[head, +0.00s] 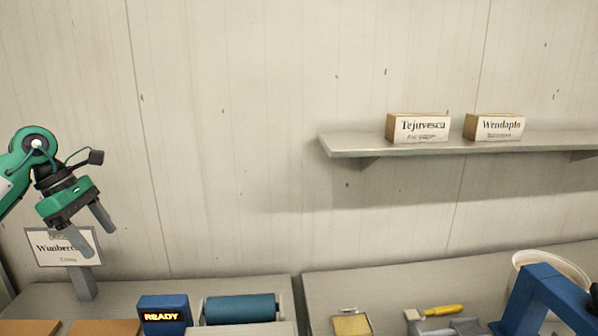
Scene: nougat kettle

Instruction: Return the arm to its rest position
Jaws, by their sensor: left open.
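My left arm comes in from the left edge in the head view. Its green and black left gripper (91,228) points down and to the right, with its two grey fingers apart and nothing between them. It is in front of a white sign (50,247) on a grey post and covers part of the sign's lettering. I cannot tell how far the fingers are from the sign. My right gripper does not show.
A blue box reading READY (163,314) and a blue roller (240,308) stand on the left table. A wall shelf (350,145) holds two labelled boxes. A yellow-handled brush (443,310), a white tub (540,258) and a blue frame (540,285) are at the right.

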